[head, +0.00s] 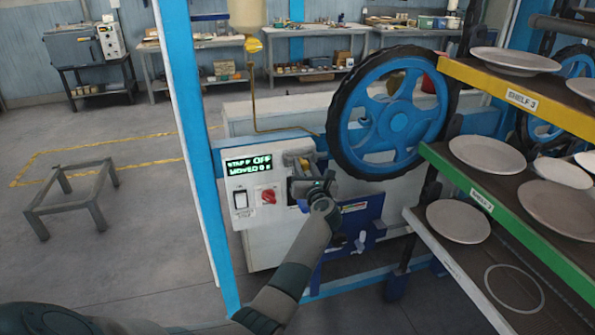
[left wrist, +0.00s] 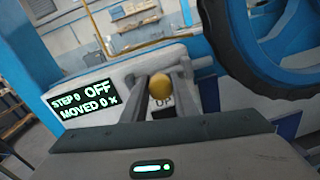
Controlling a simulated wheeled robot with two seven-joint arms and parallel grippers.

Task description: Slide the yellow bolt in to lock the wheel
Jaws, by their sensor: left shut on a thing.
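The yellow bolt's round knob (left wrist: 161,86) shows in the left wrist view, between the two grey fingers of my left gripper (left wrist: 161,80). In the head view my left gripper (head: 300,162) is at the upper right of the white control panel, shut on the bolt, which it largely hides there. The wheel (head: 398,122), blue with a black tyre, stands upright just right of and above the gripper; its edge also shows in the left wrist view (left wrist: 222,42). The bolt's tip is hidden. My right gripper is not in view.
The panel display (head: 250,165) reads STEP 0, OFF, MOVED 0 %. Below it are a white switch (head: 240,199) and a red knob (head: 268,195). A blue post (head: 193,120) stands left of the panel. Shelves with plates (head: 458,221) crowd the right. Open floor lies left, around a low grey stand (head: 75,186).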

